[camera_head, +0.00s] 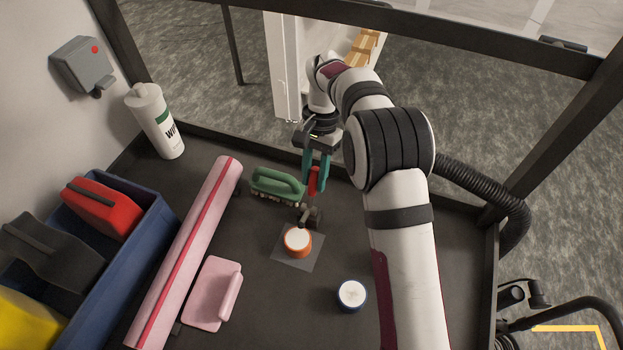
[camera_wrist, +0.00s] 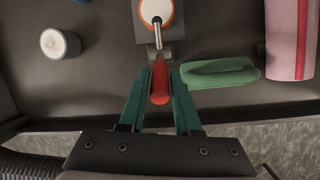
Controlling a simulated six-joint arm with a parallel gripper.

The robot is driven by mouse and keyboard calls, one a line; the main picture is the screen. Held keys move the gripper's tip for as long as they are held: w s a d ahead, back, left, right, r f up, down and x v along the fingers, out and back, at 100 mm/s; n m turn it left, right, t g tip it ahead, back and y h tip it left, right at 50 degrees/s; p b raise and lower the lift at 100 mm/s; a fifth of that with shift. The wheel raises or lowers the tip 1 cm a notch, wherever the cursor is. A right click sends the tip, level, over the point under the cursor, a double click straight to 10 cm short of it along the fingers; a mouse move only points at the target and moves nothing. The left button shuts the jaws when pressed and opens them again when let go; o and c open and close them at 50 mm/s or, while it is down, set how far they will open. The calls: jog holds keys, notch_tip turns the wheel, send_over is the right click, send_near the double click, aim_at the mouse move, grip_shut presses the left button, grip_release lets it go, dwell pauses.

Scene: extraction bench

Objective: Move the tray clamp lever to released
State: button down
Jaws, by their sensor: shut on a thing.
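The tray clamp lever has a red handle (camera_head: 313,180) and a metal rod that runs to a small dark clamp base (camera_head: 312,218). In the head view the handle stands up from the base. My gripper (camera_head: 318,172), with green fingers, is shut on the red handle, which also shows between the fingertips (camera_wrist: 160,82) in the wrist view. The rod's tip reaches over an orange, white-topped container (camera_head: 297,241) on a grey plate (camera_head: 299,262).
A green-handled brush (camera_head: 278,185) lies close left of the gripper. A pink roll (camera_head: 190,245), pink block (camera_head: 212,292), blue bin (camera_head: 120,270) and white bottle (camera_head: 155,121) are further left. A white-topped jar (camera_head: 351,294) stands at the front right. A raised rim edges the bench.

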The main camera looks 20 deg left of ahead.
jog(key=shift+w+f+g, duration=0.3)
jog(key=shift+w+g, duration=0.2)
jog(key=shift+g, duration=0.15)
jog(key=shift+w+f+g, duration=0.3)
jog(key=shift+w+g, duration=0.2)
jog(key=shift+g, duration=0.15)
jog(key=c, duration=0.6)
grip_release()
jog(key=shift+s+r, duration=0.1)
jog(key=shift+r, duration=0.05)
